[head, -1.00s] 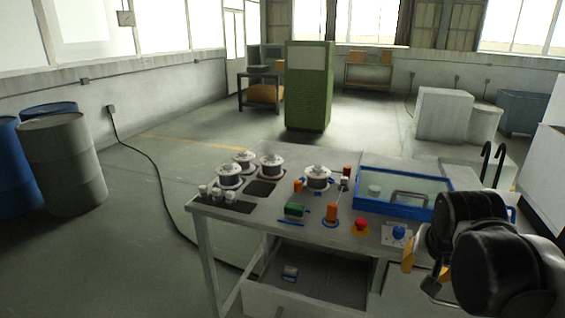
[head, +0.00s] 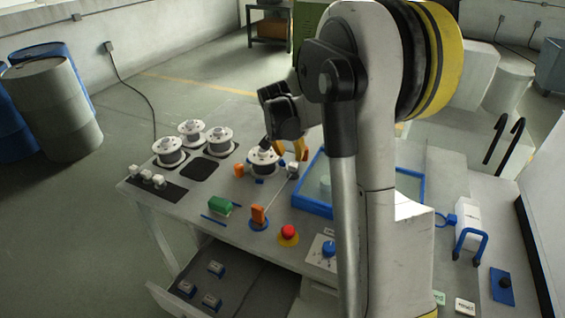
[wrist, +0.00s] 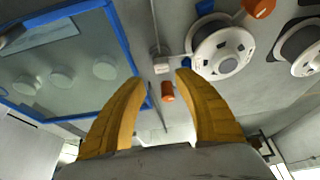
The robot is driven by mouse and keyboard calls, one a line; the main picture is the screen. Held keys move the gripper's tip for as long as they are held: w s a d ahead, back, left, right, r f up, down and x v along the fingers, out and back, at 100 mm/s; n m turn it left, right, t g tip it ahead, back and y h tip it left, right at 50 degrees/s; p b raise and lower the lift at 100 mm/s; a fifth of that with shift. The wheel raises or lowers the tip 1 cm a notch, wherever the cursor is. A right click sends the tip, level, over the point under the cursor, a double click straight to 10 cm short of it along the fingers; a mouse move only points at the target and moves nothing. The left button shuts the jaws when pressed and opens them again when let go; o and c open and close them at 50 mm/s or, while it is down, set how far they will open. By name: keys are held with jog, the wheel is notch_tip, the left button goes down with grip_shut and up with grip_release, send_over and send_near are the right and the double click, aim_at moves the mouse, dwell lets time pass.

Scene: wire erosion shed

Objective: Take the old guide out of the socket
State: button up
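My gripper (head: 290,153) hangs over the far side of the workbench, between a wire spool and the blue-framed tank. In the wrist view its two yellow fingers (wrist: 160,81) are apart, with nothing held between them. A small white block (wrist: 161,66) and an orange piece (wrist: 168,92) show in the gap between the fingers, apart from them. The white block (head: 293,168) also shows in the head view, just below the fingers. I cannot tell which part is the old guide or its socket.
The spool (head: 264,161) is close beside my gripper, and the blue-framed tank (head: 311,208) is on the other side. An orange post (head: 258,214), a green block (head: 220,206) and a red button (head: 288,232) stand nearer. An open drawer (head: 235,275) holds several small blocks.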

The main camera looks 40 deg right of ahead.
aim_at(293, 165)
jog(key=b+x, duration=0.1)
jog(key=x, duration=0.3)
jog(key=shift+f, duration=0.25)
jog(key=b+x, duration=0.2)
jog(key=x, duration=0.3)
jog(key=shift+w+d+f, duration=0.15)
jog(key=shift+w+f, duration=0.1)
jog(key=shift+r, duration=0.1)
grip_shut()
